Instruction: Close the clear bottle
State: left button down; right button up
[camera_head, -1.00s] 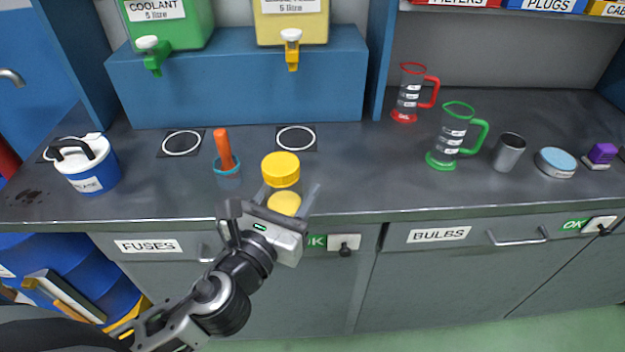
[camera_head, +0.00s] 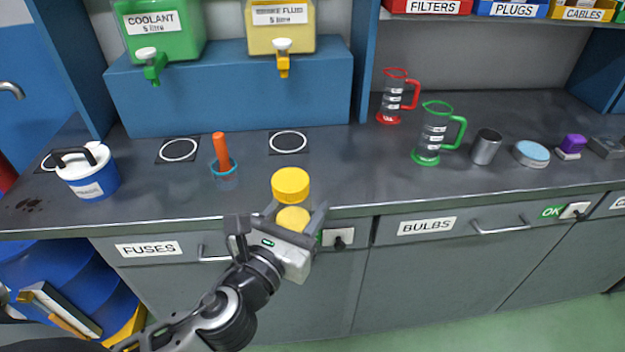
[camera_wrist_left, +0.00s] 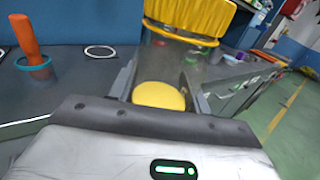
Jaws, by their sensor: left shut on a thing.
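The clear bottle (camera_wrist_left: 180,62) is see-through, with a ribbed yellow cap (camera_head: 290,184) at its top. A yellow disc (camera_head: 293,219) shows at its lower end, between my jaws. The cap also fills the top of the left wrist view (camera_wrist_left: 190,16). I cannot tell whether the cap is fully tightened. My left gripper (camera_head: 295,210) is shut on the bottle's lower part, below the cap, at the counter's front edge. Its fingers lie on either side of the bottle, partly hidden by the gripper body. My right gripper is not in view.
On the dark counter (camera_head: 340,180) stand a clear blue-rimmed cup (camera_head: 223,170) with an orange handle, a blue-white pot (camera_head: 90,180), a red jug (camera_head: 392,98), a green jug (camera_head: 430,135) and a metal cup (camera_head: 485,147). Drawers lie below.

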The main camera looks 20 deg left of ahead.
pick_arm(q)
jog(key=shift+d, duration=0.15)
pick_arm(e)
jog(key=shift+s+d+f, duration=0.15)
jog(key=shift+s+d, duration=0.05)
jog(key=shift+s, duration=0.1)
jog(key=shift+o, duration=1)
pick_arm(q)
jog(key=shift+w+a+r, duration=0.15)
jog(key=shift+a+r, duration=0.1)
jog(key=shift+r, duration=0.05)
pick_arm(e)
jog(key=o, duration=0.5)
pick_arm(q)
jog(key=w+a+r, duration=0.3)
jog(key=w+r, duration=0.2)
jog(key=r, duration=0.2)
jog(key=shift+w+r, duration=0.15)
jog(key=shift+r, duration=0.15)
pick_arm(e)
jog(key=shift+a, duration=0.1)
